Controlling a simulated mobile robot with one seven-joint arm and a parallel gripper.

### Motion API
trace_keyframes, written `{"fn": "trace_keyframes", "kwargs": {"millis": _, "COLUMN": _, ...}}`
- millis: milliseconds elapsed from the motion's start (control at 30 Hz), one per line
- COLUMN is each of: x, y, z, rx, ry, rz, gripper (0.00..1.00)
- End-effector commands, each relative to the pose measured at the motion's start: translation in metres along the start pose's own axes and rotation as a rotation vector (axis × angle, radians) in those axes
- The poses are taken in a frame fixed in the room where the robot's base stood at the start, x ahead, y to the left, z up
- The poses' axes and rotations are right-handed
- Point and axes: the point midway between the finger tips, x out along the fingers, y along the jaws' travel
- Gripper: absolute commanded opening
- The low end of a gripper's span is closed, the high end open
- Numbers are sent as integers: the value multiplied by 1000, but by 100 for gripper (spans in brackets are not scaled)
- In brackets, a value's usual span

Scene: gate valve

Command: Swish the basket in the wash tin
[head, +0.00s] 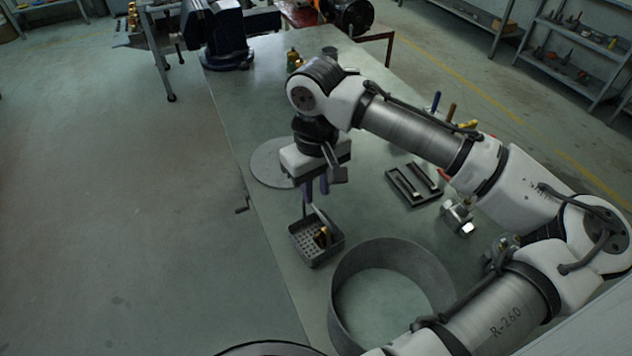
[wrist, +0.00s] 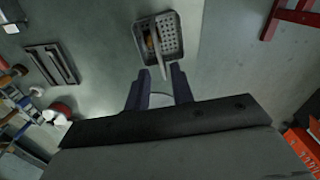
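The basket (head: 304,248) is a small dark grey perforated box with an upright handle, standing on the bench near its left edge. A brass-coloured piece lies inside it. The basket also shows in the wrist view (wrist: 176,44), ahead of the fingers. My gripper (head: 316,189) points down just above the handle. In the wrist view my gripper (wrist: 160,82) has its two fingers apart, with the handle's near end around the gap. I cannot tell whether the handle is between the fingertips. The wash tin (head: 345,290), a wide grey round wall, stands right and nearer than the basket.
A flat round grey disc (head: 266,166) lies behind my gripper. A dark tray with bars (head: 402,191) and a metal fitting (head: 459,219) lie to the right. A vise (head: 228,52) stands at the far end. My arm reaches over the bench's right side.

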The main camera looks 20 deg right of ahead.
Motion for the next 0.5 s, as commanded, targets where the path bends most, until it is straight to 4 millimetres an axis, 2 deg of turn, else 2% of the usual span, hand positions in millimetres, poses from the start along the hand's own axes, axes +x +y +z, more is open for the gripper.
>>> {"fn": "trace_keyframes", "kwargs": {"millis": 33, "x": 9, "y": 0, "z": 0, "rx": 0, "ry": 0, "rz": 1, "gripper": 24}}
{"fn": "trace_keyframes", "kwargs": {"millis": 200, "x": 27, "y": 0, "z": 0, "rx": 0, "ry": 0, "rz": 2, "gripper": 24}}
{"fn": "trace_keyframes", "kwargs": {"millis": 500, "x": 50, "y": 0, "z": 0, "rx": -1, "ry": 1, "rz": -2, "gripper": 24}}
